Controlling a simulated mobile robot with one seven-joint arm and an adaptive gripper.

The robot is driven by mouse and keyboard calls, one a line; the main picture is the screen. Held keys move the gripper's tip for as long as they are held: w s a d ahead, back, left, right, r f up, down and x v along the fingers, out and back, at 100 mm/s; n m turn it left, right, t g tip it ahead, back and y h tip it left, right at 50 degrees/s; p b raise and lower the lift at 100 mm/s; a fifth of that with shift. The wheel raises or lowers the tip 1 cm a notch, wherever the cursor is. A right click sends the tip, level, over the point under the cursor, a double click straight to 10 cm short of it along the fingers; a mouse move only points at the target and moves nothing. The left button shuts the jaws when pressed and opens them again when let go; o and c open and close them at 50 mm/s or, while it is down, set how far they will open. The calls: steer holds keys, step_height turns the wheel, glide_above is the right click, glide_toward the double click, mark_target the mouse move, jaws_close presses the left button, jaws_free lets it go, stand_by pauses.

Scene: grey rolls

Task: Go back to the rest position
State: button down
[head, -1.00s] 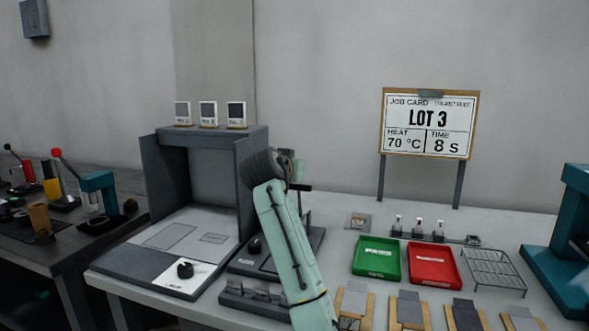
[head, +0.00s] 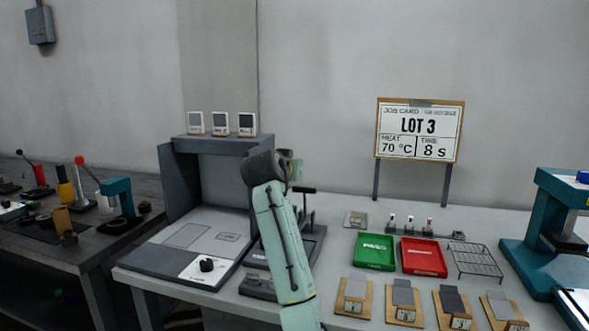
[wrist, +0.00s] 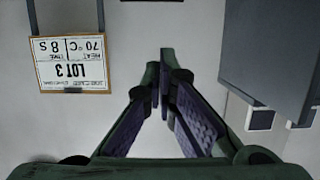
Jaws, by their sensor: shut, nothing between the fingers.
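My arm rises from the bottom centre of the head view, in front of the grey light booth (head: 180,185) and the bench. My gripper, at the arm's top end, is mostly hidden behind the wrist in the head view. In the wrist view my gripper (wrist: 164,82) has its two fingertips together, with nothing between them. The wall lies behind the fingers there. The job card (wrist: 72,60) appears upside down at the left of the wrist view, apart from the fingers.
The green tray (head: 374,252), red tray (head: 424,257) and wire rack (head: 475,261) lie right of my arm. A teal press (head: 545,235) stands at the far right. The booth's grey wall (wrist: 268,55) is right of the fingers.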

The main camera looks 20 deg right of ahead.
steer(key=shift+s+a, duration=0.15)
steer(key=shift+s, duration=0.05)
